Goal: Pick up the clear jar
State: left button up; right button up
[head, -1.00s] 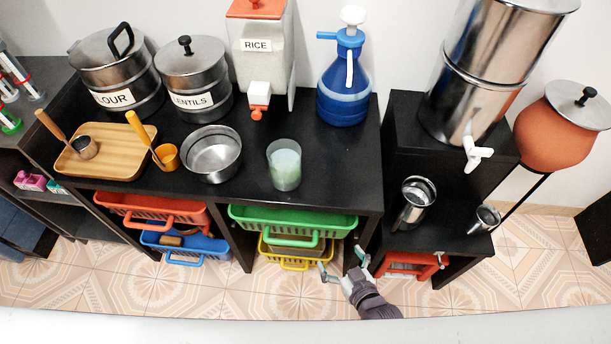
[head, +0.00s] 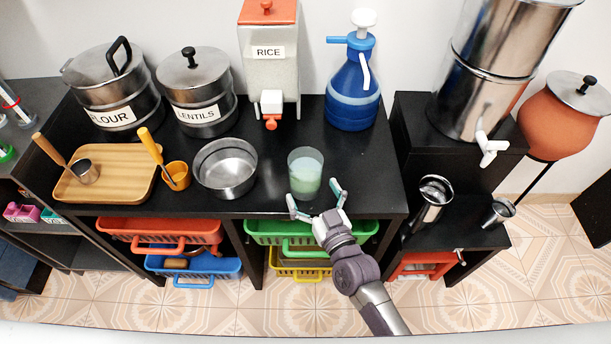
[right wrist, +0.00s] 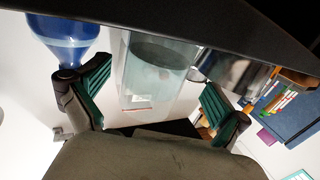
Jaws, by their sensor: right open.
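The clear jar (head: 305,174) stands upright near the front edge of the black counter, with pale greenish contents in its lower part. My right gripper (head: 315,203) is open at the counter's front edge, just in front of the jar, with its fingertips apart on either side of the jar's near side. In the right wrist view the jar (right wrist: 154,72) shows between and beyond the two green-padded fingers (right wrist: 148,98), and nothing is held. My left gripper is not in view.
A steel pot (head: 225,168) stands left of the jar. A blue jug (head: 352,95) and the rice dispenser (head: 268,75) stand behind it. Green (head: 270,230) and yellow baskets sit under the counter. The counter right of the jar is clear.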

aim_at(300, 164)
jog(key=x, duration=0.4)
jog(key=shift+w+r, duration=0.1)
jog(key=shift+w, duration=0.25)
jog(key=shift+c, duration=0.3)
jog(key=c, duration=1.3)
jog(key=shift+r, duration=0.1)
jog(key=shift+c, duration=0.3)
